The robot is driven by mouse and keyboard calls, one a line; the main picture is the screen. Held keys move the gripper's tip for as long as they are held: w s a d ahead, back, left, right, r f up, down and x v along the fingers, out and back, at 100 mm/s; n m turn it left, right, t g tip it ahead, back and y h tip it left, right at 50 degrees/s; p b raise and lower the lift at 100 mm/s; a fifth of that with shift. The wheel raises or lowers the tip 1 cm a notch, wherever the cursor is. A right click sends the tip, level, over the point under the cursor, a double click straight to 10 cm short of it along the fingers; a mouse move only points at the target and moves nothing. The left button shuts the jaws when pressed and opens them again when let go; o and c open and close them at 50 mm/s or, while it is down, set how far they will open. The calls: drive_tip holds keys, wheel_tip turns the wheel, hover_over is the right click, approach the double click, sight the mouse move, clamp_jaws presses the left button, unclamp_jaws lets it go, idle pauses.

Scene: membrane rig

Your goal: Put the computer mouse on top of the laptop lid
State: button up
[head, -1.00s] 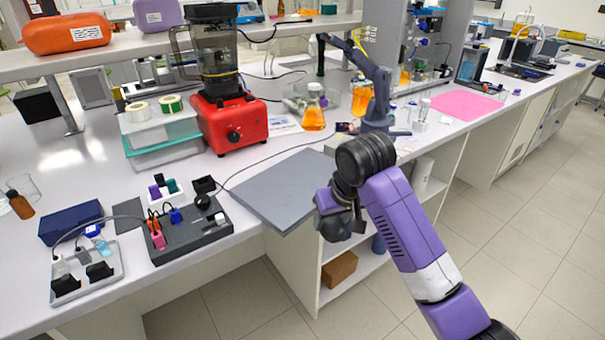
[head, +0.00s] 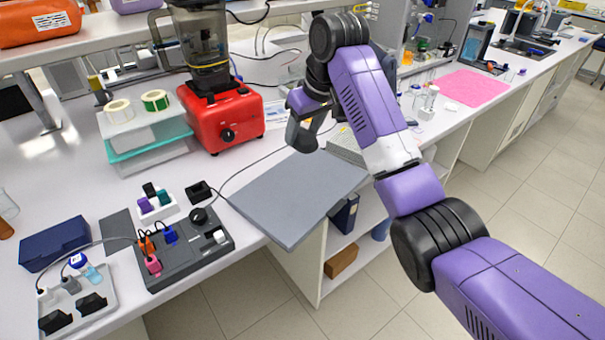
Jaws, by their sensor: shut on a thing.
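The closed laptop (head: 290,200) is a flat grey slab lying on the bench, with its front corner reaching past the bench edge. Its lid is bare. My gripper (head: 304,140) is raised above the far edge of the laptop lid and points down. It is shut on a small dark grey thing, which I take to be the computer mouse. The gripper's own dark parts hide much of it, so its shape is unclear. I see no contact between it and the lid.
A red blender (head: 225,115) stands behind the laptop, left of my gripper. A black cable runs along the laptop's far side. A dark grey power unit (head: 190,250) with plugs lies left of the laptop. Stacked trays (head: 150,150) stand at the back left.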

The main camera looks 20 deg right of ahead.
wheel_tip(320, 180, down, 14)
drive_tip(key=shift+r+p, duration=0.1)
drive_tip(key=shift+p, duration=0.65)
drive_tip(key=o, duration=1.4)
drive_tip(key=b+v, duration=0.1)
drive_tip(key=v, duration=1.1)
